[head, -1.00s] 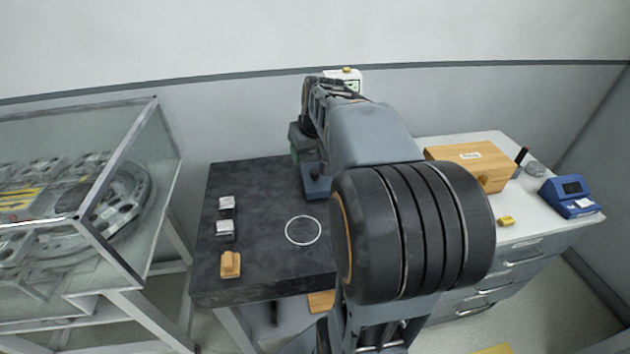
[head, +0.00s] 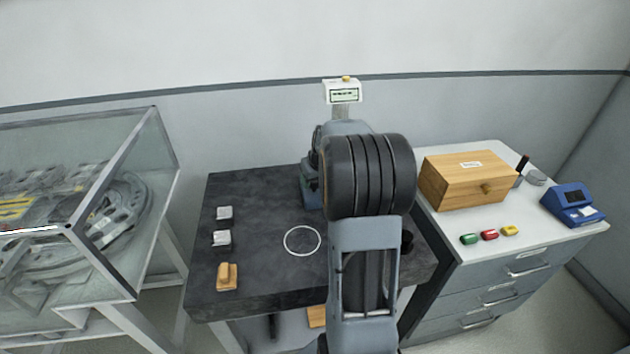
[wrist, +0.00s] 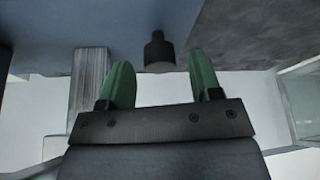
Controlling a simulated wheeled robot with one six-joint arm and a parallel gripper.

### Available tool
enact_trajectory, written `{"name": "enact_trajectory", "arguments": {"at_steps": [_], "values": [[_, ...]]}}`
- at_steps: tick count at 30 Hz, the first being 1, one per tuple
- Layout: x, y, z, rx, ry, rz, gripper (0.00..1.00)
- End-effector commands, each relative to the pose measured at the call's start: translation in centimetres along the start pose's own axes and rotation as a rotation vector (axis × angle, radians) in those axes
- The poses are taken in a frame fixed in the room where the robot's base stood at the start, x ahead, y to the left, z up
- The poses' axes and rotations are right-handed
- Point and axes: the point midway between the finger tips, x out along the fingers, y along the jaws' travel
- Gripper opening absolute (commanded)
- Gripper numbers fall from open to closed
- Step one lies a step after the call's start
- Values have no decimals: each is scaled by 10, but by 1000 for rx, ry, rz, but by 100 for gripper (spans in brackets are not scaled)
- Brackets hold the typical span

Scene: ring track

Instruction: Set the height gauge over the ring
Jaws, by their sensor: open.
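The height gauge (head: 343,93) stands upright at the back of the dark table, its white display head with a yellow button showing above my arm. Its column and most of its base are hidden behind my arm. A thin white ring (head: 302,241) is marked on the dark tabletop, in front and to the left of the gauge. In the wrist view my gripper (wrist: 160,78) is open, its two green fingers apart. A short black cylinder (wrist: 158,52) shows between and just beyond the fingertips, apart from both. I cannot tell which part it is.
The dark table (head: 260,285) has two small metal blocks (head: 222,238) and a wooden piece (head: 228,277) at its left. A glass case (head: 120,210) stands left. The right cabinet bears a wooden box (head: 465,183), coloured pieces (head: 489,235) and a blue device (head: 573,204).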

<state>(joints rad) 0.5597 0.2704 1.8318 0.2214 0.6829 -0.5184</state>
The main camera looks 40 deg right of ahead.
Motion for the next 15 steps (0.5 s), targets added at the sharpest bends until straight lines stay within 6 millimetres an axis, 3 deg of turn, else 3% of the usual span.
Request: {"name": "enact_trajectory", "arguments": {"at_steps": [6, 15], "values": [[11, 0, 0, 0, 0, 0, 58], [12, 0, 0, 0, 0, 0, 58]]}}
